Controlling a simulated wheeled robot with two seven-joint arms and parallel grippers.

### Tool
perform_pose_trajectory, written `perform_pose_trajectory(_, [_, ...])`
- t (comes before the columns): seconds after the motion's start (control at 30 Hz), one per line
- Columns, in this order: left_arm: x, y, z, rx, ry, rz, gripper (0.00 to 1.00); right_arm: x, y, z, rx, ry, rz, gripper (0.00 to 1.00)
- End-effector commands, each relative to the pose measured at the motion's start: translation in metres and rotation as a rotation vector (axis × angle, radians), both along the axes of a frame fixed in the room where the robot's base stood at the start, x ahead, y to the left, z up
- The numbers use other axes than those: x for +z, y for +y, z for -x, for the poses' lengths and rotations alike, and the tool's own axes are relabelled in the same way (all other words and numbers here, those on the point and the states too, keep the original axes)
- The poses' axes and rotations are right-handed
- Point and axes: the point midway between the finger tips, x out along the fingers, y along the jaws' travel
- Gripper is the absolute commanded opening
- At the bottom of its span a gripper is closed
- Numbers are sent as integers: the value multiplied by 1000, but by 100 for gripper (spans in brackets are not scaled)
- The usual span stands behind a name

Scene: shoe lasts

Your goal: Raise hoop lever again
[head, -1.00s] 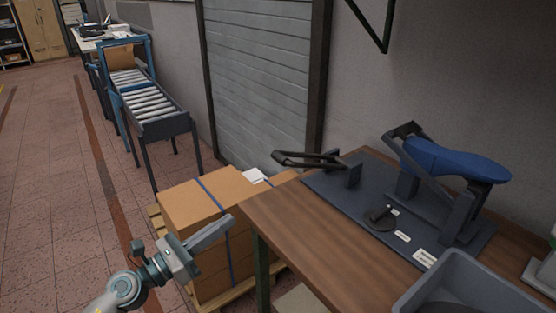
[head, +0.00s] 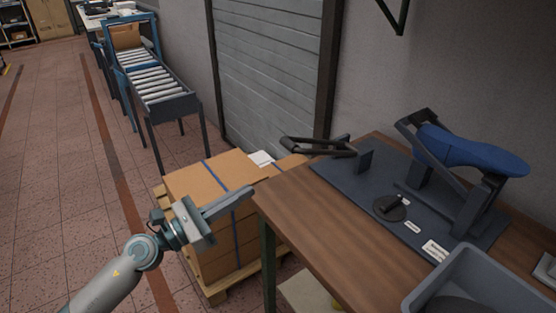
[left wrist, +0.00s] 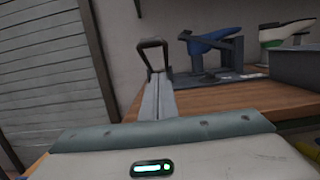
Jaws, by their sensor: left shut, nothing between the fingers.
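The hoop lever (head: 318,147) is a dark looped handle at the left end of the dark base plate (head: 345,182) on the wooden bench. It lies low and nearly flat, reaching past the bench's left edge. It also shows in the left wrist view (left wrist: 152,46), beyond my fingers. A blue shoe last (head: 470,152) sits on the dark stand at the plate's right. My left gripper (head: 240,197) is shut and empty, left of the bench edge and above the cartons, short of the lever and apart from it. Its closed fingers (left wrist: 158,98) point toward the lever in the wrist view. My right gripper is not in view.
The wooden bench (head: 305,215) has a bare front-left area. A grey bin (head: 470,270) stands at its front right. Strapped cartons (head: 200,182) on a pallet stand left of the bench. A round dark knob (head: 391,207) and labels are on the plate.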

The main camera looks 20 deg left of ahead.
Motion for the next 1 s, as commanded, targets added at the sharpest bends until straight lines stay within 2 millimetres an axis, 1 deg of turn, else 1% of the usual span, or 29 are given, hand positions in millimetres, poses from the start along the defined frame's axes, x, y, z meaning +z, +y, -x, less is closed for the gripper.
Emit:
perform_pose_trajectory(0.07, [6,-6,-7,-1,-2,1,0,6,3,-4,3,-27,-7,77])
perform_pose_trajectory(0.27, [11,-22,-28,1,-1,1,0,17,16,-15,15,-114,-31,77])
perform_pose_trajectory(0.57, [19,-51,-66,1,-2,3,0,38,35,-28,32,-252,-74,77])
perform_pose_trajectory(0.77, [38,-59,-76,0,0,1,0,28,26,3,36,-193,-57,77])
perform_pose_trajectory(0.8, [37,-60,-76,0,1,1,0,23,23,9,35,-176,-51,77])
perform_pose_trajectory(1.0, [44,-63,-81,0,1,1,0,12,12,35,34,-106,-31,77])
